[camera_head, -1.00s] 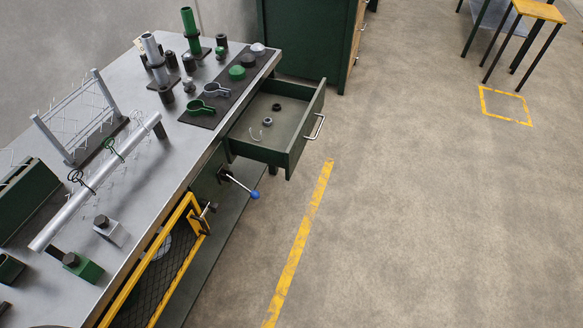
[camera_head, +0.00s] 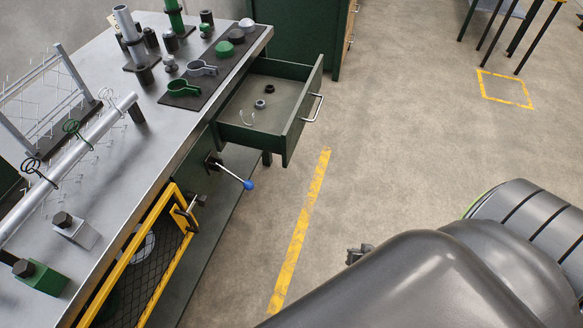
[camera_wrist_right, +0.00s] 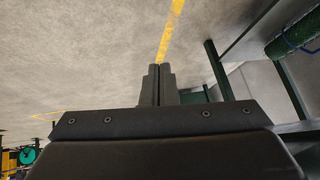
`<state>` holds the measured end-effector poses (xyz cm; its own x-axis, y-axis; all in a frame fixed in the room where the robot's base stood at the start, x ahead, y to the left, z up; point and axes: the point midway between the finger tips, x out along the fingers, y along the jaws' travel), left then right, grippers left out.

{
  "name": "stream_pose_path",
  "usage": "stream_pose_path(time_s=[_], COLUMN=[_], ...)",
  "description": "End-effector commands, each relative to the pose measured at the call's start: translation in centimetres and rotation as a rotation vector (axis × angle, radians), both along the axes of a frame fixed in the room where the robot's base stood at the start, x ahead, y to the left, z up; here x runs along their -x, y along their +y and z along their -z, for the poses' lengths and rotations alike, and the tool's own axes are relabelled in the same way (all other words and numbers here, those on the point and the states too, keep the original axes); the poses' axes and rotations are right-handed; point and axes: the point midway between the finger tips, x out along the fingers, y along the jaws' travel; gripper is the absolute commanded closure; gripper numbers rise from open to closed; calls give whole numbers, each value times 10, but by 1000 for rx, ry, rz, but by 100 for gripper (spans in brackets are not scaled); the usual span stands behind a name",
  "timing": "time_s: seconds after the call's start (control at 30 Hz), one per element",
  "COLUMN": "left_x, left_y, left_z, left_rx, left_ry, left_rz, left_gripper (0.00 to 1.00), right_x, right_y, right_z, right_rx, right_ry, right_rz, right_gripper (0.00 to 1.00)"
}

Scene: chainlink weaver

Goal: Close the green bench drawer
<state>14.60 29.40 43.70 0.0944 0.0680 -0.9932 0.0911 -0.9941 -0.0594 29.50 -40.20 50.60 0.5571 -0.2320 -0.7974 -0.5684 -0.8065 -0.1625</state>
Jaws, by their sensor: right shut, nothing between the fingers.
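The green bench drawer (camera_head: 297,120) is pulled out from the right side of the metal workbench (camera_head: 135,165). Its silver bar handle (camera_head: 313,108) is on the front, facing right. My right arm comes in from the lower right in the head view. My right gripper (camera_head: 360,254) is mostly hidden behind the arm, apart from the drawer and over the floor. In the right wrist view the right gripper (camera_wrist_right: 158,68) is shut and empty. My left gripper is out of view.
A blue-knobbed lever (camera_head: 248,185) sticks out below the drawer. A yellow-framed mesh door (camera_head: 130,262) stands on the bench's near side. A green cabinet (camera_head: 300,38) stands behind the drawer. The floor right of the drawer is clear, with a yellow line (camera_head: 301,232).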

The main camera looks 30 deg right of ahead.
Motion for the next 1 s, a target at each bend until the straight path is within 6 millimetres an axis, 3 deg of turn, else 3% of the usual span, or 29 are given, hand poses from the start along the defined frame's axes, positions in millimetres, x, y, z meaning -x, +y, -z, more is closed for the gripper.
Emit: stream_pose_path(time_s=[0.03, 0.2, 0.4, 0.53, 0.7, 0.83, 1.0], left_x=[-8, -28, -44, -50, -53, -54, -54], left_y=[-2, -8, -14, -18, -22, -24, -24], left_z=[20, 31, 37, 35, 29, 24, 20], left_rx=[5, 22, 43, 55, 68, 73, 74], left_ry=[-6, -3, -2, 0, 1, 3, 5], left_rz=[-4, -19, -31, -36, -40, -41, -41], left_gripper=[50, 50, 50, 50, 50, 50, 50], right_x=[-24, -90, -143, -160, -164, -163, -163], right_y=[-8, -21, -14, 1, 21, 30, 33], right_z=[4, -39, -105, -149, -194, -213, -223], right_rx=[-23, -170, -426, -622, -839, -935, -973], right_ry=[-85, -371, -687, -851, -979, -1020, -1032], right_rz=[46, 199, 307, 336, 338, 335, 336], right_gripper=[100, 100, 100, 100, 100, 100, 100])
